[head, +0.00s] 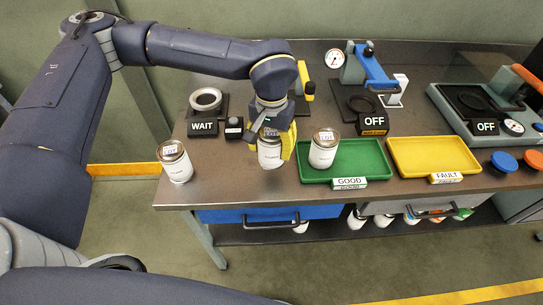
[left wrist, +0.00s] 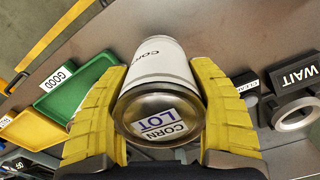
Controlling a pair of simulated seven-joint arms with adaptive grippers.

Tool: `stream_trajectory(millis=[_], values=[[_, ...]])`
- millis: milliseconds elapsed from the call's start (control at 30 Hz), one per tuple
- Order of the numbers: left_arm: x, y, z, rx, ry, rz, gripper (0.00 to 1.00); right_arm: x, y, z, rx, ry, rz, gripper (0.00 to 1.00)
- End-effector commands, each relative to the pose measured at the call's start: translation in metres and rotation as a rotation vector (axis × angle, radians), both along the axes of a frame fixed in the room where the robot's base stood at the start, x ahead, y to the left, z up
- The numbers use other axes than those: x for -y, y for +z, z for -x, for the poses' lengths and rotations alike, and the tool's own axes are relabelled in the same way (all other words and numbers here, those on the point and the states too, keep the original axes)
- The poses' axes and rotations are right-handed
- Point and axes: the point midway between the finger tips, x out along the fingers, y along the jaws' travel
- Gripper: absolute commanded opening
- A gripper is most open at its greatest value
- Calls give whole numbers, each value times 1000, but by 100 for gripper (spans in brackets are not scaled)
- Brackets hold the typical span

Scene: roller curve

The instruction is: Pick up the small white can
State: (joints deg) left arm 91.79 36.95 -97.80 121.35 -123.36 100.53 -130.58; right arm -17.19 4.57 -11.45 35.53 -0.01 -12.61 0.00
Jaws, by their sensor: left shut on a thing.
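My left gripper (head: 272,140) is shut on a white can (head: 269,155), its yellow fingers on either side of it. In the left wrist view the can (left wrist: 160,66) sits between the fingers, its metal lid with a "CORN LOT" label facing the camera. I cannot tell whether its base touches the table. A second white can (head: 177,167) stands at the table's left front corner. A third white can (head: 323,153) stands at the left end of the green tray (head: 362,158). My right gripper is not in view.
The yellow tray (head: 432,155) marked "FAULT" lies right of the green "GOOD" tray. Behind are a "WAIT" sign (head: 203,128) with a ring fixture, a blue lever press (head: 372,68) and a gauge. Bare table (head: 222,170) lies left of the held can.

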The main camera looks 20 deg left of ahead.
Motion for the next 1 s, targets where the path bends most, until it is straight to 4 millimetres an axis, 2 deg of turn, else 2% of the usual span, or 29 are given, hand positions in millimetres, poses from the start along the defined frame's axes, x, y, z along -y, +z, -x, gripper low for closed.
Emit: stream_trajectory(millis=[33, 200, 500, 700, 833, 933, 1000], values=[[0, 15, -2, 7, 0, 1, 12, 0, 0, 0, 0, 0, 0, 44], [0, 55, -1, 6, -1, 0, 12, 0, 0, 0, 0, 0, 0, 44], [0, 111, 0, 3, 0, 0, 12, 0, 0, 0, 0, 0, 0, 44], [0, 133, 0, 1, 0, 0, 12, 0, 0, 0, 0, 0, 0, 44], [-6, 135, -1, -1, 16, 0, 12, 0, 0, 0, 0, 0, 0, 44], [-19, 132, -13, -1, 75, 1, 12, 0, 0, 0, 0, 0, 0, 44], [-31, 128, -28, -2, 138, 1, 12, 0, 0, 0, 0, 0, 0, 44]])
